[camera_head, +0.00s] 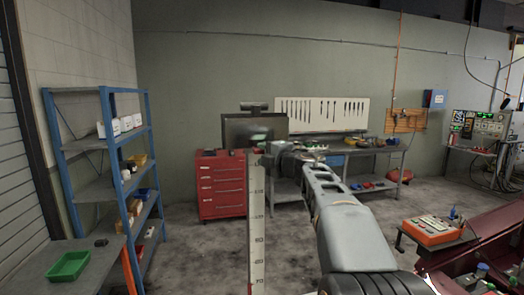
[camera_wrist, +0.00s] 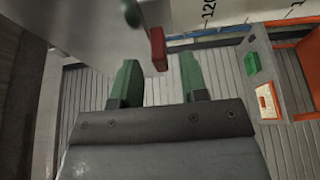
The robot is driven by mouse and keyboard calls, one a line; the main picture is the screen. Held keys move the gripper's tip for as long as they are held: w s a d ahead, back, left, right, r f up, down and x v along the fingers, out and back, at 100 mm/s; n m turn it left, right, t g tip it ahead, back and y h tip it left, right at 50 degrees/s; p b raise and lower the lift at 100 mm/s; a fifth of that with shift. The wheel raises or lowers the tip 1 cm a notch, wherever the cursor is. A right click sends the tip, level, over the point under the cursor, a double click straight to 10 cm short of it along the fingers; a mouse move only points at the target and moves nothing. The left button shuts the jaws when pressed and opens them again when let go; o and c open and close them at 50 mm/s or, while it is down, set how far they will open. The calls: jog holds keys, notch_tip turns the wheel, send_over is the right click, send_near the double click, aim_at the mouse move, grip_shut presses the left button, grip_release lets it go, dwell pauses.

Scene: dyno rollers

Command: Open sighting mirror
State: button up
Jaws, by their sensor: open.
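My gripper (camera_wrist: 160,75) is open, with its two green fingers apart in the wrist view. A small red tab (camera_wrist: 158,48) hangs from a grey part near the fingertips, in line with the gap between them; I cannot tell whether it is between the fingers. A smooth grey panel (camera_wrist: 85,25) lies beyond it at the upper left, with a green knob (camera_wrist: 131,12). I cannot clearly tell which part is the mirror. In the head view, my gripper (camera_head: 262,146) is at the top of a white scaled column (camera_head: 257,235), in front of a dark panel (camera_head: 245,126).
A blue shelf rack (camera_head: 105,90) stands at left, with a green tray (camera_head: 68,266) on a table before it. A red drawer cabinet (camera_head: 221,190) and a workbench (camera_head: 375,150) stand behind. An orange box (camera_head: 432,229) is at right. The floor beside the column is clear.

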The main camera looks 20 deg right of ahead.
jog(key=shift+w+a, duration=0.15)
jog(key=shift+w, duration=0.55)
grip_shut()
